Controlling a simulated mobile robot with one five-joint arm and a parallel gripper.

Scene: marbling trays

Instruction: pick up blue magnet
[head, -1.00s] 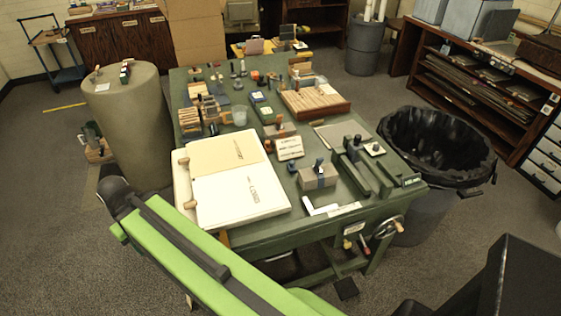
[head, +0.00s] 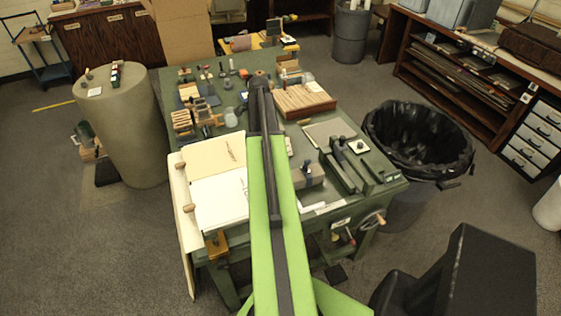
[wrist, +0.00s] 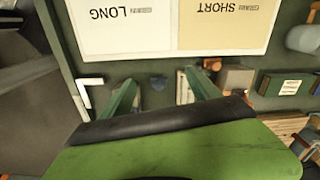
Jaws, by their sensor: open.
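In the head view my arm hides the magnet and my gripper from sight.
A two-part board marked LONG and SHORT (wrist: 170,25) lies beyond the fingers in the wrist view. A white L-shaped piece (wrist: 84,90) is to the left, a grey block (wrist: 236,77) to the right. A black-lined bin (head: 420,140) stands right of the table.

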